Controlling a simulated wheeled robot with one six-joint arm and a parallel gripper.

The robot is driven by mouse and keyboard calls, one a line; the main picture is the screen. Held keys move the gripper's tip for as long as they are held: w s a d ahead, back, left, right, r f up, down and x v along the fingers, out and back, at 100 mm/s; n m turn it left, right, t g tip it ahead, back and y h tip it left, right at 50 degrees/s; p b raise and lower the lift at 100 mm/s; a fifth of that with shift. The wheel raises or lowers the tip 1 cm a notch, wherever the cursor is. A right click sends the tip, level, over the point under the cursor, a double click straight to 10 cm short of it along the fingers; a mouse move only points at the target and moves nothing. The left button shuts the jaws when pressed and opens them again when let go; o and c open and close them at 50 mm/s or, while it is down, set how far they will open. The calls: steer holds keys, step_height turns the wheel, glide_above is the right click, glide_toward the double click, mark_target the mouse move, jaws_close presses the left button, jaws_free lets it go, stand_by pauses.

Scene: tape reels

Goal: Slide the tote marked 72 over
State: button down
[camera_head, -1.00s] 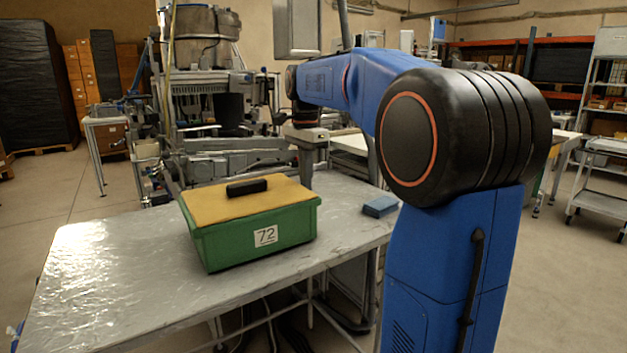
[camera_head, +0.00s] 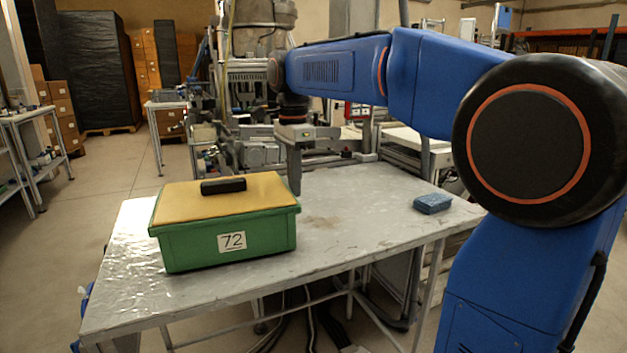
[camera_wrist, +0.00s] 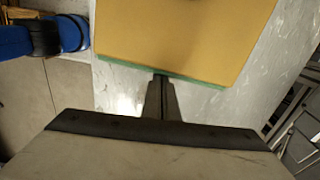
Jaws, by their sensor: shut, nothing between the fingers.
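The green tote (camera_head: 190,248) with a white label reading 72 stands upright on the metal table at its left part. It has a tan top (camera_head: 262,191) with a black bar (camera_head: 223,186) on it. My gripper (camera_head: 295,190) points down close against the tote's right side, its tips partly hidden behind the tote. In the wrist view my gripper (camera_wrist: 160,79) is shut and empty, with its tips at the green edge (camera_wrist: 190,77) of the tote. They seem to touch it.
The metal table (camera_head: 345,240) is clear to the right of the tote, with a dark smudge there. A blue block (camera_head: 432,203) lies near the right end. Little table is left at the tote's left. Machinery (camera_head: 262,110) stands behind.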

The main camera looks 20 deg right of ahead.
mark_target(276, 187)
steer(key=shift+s+a, duration=0.2)
steer(key=shift+a, duration=2.15)
steer(key=shift+d, duration=0.1)
steer(key=d+r, duration=0.4)
steer(key=r, duration=0.6)
steer(key=s+d+f+n+t, duration=0.2)
steer(key=s+f+n, duration=0.6)
steer(key=s+f, duration=0.6)
steer(key=s+d+f+n+t, duration=0.2)
steer(key=s+d+f+n, duration=0.2)
steer(key=s+f+n, duration=0.5)
steer(key=s+f, duration=0.5)
steer(key=f, duration=0.1)
steer(key=shift+s+f+t, duration=0.2)
steer(key=shift+f+t, duration=0.2)
